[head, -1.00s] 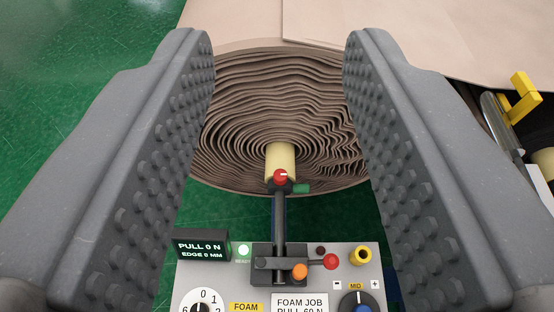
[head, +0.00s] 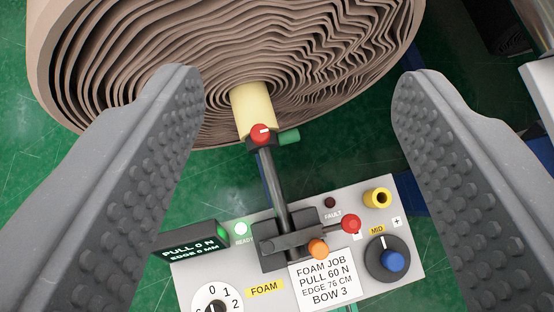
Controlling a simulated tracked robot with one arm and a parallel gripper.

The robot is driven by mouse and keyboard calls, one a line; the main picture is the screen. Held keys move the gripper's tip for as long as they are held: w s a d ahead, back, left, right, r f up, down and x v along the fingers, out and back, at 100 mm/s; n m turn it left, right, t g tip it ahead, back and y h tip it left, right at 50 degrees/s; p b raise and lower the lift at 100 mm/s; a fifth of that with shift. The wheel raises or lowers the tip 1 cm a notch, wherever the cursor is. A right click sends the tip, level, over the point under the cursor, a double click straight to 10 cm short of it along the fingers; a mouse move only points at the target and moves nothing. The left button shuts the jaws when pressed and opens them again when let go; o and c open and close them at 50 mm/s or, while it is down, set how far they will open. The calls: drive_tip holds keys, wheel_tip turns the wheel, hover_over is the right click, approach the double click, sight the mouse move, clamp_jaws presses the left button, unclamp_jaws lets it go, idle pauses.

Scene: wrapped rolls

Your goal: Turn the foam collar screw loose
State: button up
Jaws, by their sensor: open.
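A red screw knob (head: 261,133) with a white mark sits on a dark collar (head: 263,146) at the upper end of a grey rod. A pale yellow core (head: 253,108) runs from the collar into the wrapped brown roll (head: 330,60). I take the red knob to be the foam collar screw. My gripper (head: 298,84) is open and empty. Its studded fingers stand wide to the left and right of the knob, and neither appears to touch it.
A green peg (head: 289,136) sticks out right beside the collar. Below is a grey panel (head: 405,275) with a red-tipped lever (head: 350,224), an orange knob (head: 318,249), a blue-capped dial (head: 386,261) and a yellow ring (head: 377,198). The display (head: 190,248) reads PULL 0 N. Green floor surrounds it.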

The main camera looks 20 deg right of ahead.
drive_tip(key=w+a+f+m+g+h+b, duration=0.1)
drive_tip(key=w+f+m+g+h, duration=0.2)
drive_tip(key=w+f, duration=0.6)
drive_tip(key=m+g+h+b, duration=0.2)
hover_over(259, 134)
drive_tip(key=s+a, duration=0.3)
wheel_tip(259, 134, down, 10)
drive_tip(key=f, duration=0.1)
drive_tip(key=a+f+m+g+h+b, duration=0.15)
drive_tip(key=a+f+m, duration=0.3)
drive_tip(key=f, duration=0.45)
drive_tip(key=a+f+m+g+h+b, duration=0.1)
drive_tip(key=a+f+m+h, duration=0.3)
drive_tip(key=f, duration=0.5)
drive_tip(key=shift+n+y, duration=0.45)
drive_tip(key=shift+n, duration=0.1)
drive_tip(key=x, duration=0.4)
drive_tip(key=b+x, duration=0.1)
drive_tip(key=x, duration=0.4)
drive_tip(key=w+x, duration=0.1)
drive_tip(key=x, duration=0.3)
drive_tip(key=shift+f, duration=0.25)
drive_tip(key=shift+a+b, duration=0.1)
drive_tip(key=shift+b, duration=0.2)
drive_tip(key=c, duration=1)
